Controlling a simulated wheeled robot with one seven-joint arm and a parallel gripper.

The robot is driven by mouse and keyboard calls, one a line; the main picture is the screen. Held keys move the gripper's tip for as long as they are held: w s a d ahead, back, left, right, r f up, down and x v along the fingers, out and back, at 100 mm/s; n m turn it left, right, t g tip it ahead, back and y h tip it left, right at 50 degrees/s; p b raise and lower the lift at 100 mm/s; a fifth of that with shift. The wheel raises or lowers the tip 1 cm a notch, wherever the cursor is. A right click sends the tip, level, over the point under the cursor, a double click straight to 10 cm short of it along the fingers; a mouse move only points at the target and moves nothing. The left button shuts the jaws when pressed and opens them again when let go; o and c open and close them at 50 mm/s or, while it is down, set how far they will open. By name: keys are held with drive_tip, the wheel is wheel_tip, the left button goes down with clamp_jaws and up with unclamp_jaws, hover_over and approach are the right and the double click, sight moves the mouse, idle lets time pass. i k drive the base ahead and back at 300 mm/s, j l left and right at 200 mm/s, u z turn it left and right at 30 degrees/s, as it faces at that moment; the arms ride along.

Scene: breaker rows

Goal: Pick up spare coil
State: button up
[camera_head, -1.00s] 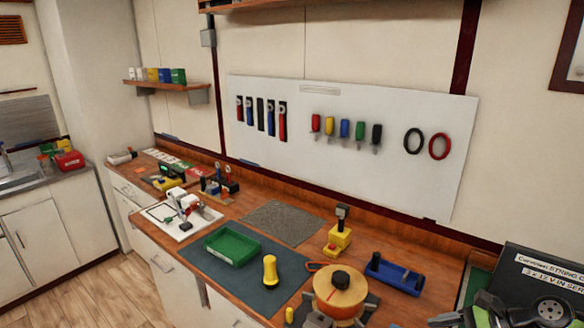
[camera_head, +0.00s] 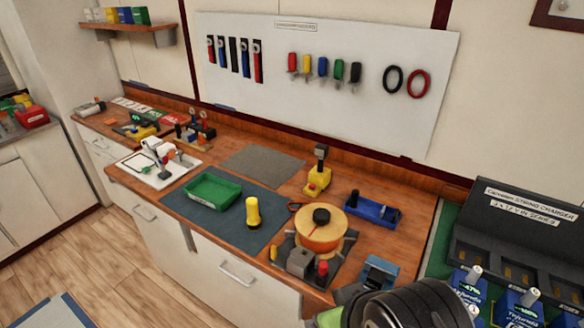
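No label marks the spare coil, so I cannot tell which thing it is. Two ring-shaped loops hang at the right of the white wall board: a black loop (camera_head: 393,80) and a red loop (camera_head: 418,83). A round orange-yellow drum with a black knob (camera_head: 321,232) stands on the bench near its front edge; it is another coil-like thing. A black rounded part of my arm fills the bottom edge right of centre. My gripper's fingers are not in view, and nothing visible is held.
A green tray (camera_head: 212,190) and a yellow upright piece (camera_head: 253,212) sit on a dark mat. A blue holder (camera_head: 373,210) lies right of the drum. A black charger unit (camera_head: 520,235) with blue battery packs stands at the right.

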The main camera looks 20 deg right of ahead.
sight(375, 279)
drive_tip(key=z, duration=1.1)
drive_tip(key=i+j+z, duration=0.2)
drive_tip(key=j+z, duration=0.2)
drive_tip(key=j, duration=0.75)
drive_tip(key=j+z, duration=0.35)
drive_tip(key=j, duration=0.8)
